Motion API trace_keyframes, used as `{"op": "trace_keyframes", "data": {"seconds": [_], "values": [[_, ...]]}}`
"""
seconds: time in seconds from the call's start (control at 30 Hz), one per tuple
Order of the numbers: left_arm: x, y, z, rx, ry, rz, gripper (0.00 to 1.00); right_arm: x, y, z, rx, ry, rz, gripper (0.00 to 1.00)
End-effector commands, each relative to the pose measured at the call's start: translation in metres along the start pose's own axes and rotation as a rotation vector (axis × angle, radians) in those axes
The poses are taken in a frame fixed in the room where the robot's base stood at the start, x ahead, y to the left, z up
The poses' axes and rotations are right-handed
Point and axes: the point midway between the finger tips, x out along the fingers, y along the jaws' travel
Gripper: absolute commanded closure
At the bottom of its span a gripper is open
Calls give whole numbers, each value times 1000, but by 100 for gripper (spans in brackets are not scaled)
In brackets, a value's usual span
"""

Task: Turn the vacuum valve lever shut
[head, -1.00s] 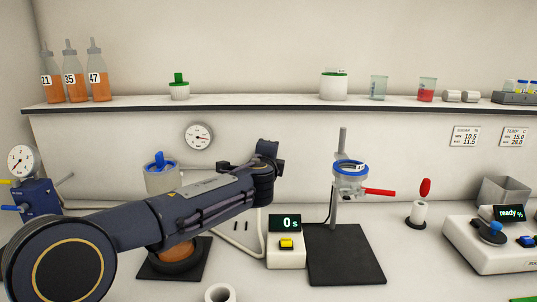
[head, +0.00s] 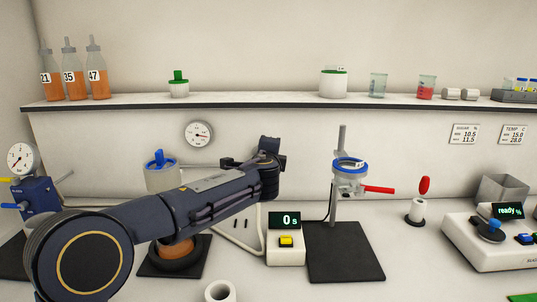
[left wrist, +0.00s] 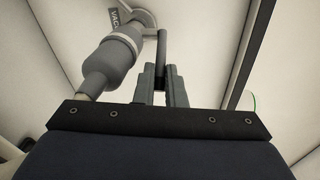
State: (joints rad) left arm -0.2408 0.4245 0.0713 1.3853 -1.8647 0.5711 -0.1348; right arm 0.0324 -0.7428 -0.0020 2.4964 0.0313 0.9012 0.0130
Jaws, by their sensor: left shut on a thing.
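In the left wrist view a dark, thin vacuum valve lever (left wrist: 161,45) runs from near the valve down between my fingers. My left gripper (left wrist: 162,72) is shut on its lower end. A grey rounded fitting (left wrist: 115,58) with a pale band lies just left of the lever, near a partly cut-off dark label (left wrist: 116,18) reading "VAC". In the head view my left arm reaches in from the lower left. The fingers and the lever cannot be made out clearly there. My right gripper is in neither view.
A round wall gauge (head: 198,134) hangs left of my left wrist. A blue-lidded grey vessel (head: 161,178) stands partly behind my arm. A timer (head: 286,241) and a stand with a red handle (head: 378,189) are to the right. The shelf edge (head: 290,107) runs above.

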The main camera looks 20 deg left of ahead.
Motion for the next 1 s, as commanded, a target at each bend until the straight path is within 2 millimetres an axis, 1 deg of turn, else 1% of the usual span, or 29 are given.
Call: {"op": "trace_keyframes", "data": {"seconds": [0.03, 0.13, 0.3, 0.4, 0.77, 0.8, 0.83, 1.0], "values": [[2, 1, -5, -5, -30, 2, 100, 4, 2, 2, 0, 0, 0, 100], [5, 0, -10, -17, -121, 15, 100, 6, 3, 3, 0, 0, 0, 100], [12, -6, -16, -38, -279, 40, 100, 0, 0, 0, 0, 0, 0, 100], [13, -6, -18, -46, -332, 47, 100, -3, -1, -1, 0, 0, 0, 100], [14, -4, -16, -50, -354, 49, 100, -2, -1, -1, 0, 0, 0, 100], [14, -4, -16, -50, -354, 49, 85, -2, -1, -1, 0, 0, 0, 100], [14, -4, -16, -50, -354, 49, 81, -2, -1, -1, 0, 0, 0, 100], [14, -4, -17, -50, -353, 49, 81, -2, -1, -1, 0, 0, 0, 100]]}}
